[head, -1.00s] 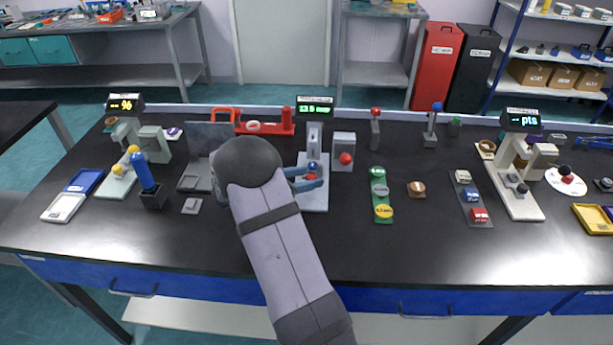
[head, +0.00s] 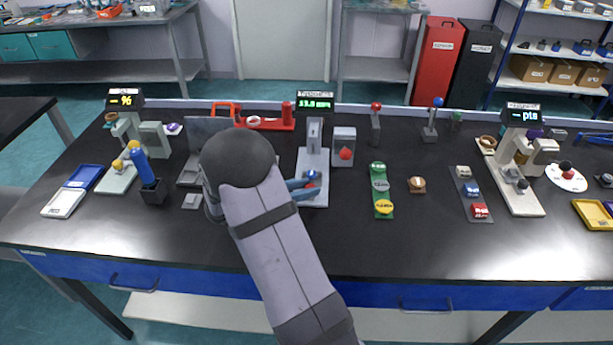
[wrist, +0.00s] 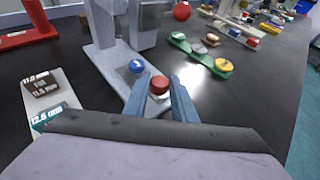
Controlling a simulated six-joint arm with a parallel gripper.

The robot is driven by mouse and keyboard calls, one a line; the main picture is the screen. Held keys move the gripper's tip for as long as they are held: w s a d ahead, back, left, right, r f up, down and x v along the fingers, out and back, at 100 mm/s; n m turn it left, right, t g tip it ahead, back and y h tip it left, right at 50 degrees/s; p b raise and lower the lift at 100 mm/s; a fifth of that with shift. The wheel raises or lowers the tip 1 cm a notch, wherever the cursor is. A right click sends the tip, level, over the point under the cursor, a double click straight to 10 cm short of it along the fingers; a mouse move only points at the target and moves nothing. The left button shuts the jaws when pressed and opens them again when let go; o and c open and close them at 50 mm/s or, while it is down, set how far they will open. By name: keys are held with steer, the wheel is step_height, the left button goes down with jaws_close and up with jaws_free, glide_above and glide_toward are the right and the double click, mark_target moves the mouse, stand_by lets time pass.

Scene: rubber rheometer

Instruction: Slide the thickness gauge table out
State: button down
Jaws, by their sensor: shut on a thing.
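The thickness gauge (head: 314,150) is a grey stand at the middle of the bench with a green-lit display (head: 315,101) on top. Its low grey base (wrist: 109,70) runs toward me. A blue knob (head: 312,174) and a red knob sit low at its front; the blue one (wrist: 137,65) and the red one (wrist: 159,84) also show in the wrist view. My gripper (head: 308,188) comes in from the left, and its blue fingers (wrist: 163,97) are shut on the red knob. The sliding table under the knobs is mostly hidden by the fingers.
A grey block with a red knob (head: 346,154) stands close right of the gauge. A green strip with several discs (head: 381,189) lies further right. A red fixture (head: 268,122) stands behind left. A labelled plate (wrist: 50,100) lies left of the gauge base. The bench front is clear.

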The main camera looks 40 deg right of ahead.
steer(key=s+a, duration=0.3)
steer(key=shift+s+a, duration=0.2)
steer(key=shift+a, duration=0.1)
steer(key=shift+s+f, duration=0.1)
steer(key=shift+s, duration=0.1)
steer(key=c, duration=1.8)
jaws_free()
steer(key=o, duration=0.3)
steer(key=shift+a, duration=0.15)
steer(key=shift+o, duration=0.2)
steer(key=shift+a+r, duration=0.25)
steer(key=shift+a, duration=0.1)
steer(key=shift+b+v, duration=0.5)
steer(key=shift+v, duration=2.8)
